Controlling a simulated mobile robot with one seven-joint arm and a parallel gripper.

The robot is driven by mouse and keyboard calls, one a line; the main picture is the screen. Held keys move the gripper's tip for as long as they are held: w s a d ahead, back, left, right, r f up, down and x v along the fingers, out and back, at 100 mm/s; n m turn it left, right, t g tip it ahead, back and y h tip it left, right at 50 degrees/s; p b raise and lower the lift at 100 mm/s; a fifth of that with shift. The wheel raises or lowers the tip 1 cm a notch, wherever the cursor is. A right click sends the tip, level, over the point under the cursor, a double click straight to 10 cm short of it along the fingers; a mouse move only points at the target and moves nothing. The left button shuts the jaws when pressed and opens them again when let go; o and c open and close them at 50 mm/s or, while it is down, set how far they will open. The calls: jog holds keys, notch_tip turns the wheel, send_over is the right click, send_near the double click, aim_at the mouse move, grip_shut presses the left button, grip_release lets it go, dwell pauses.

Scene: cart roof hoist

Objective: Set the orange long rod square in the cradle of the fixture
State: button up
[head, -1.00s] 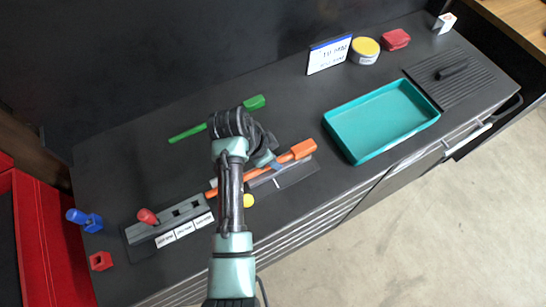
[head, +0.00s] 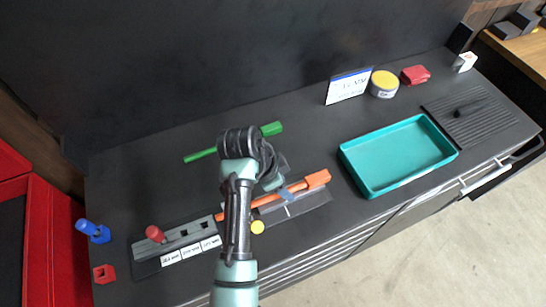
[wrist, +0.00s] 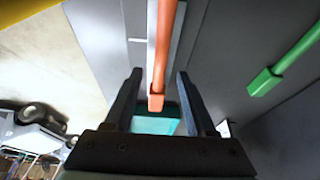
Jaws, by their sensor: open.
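The orange long rod (head: 316,180) lies along the fixture (head: 312,201), a dark plate with a grey strip and a white line. In the head view its middle is partly hidden by my arm. In the wrist view the rod (wrist: 163,45) runs between the fingers, with its blocky end nearest the palm. My gripper (wrist: 159,74) is open, one finger on each side of the rod; I see gaps on both sides. In the head view my gripper (head: 275,183) is over the rod. Whether the rod sits fully square in the cradle cannot be told.
A green rod (head: 234,143) lies behind my arm. A grey block with a red peg (head: 155,234) and white labels stands at the left. A teal tray (head: 400,190) stands at the right. A yellow disc (head: 257,227) is near the front edge. The bench between tray and sign is clear.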

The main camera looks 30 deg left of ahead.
jog(key=v, duration=1)
jog(key=shift+r, duration=0.25)
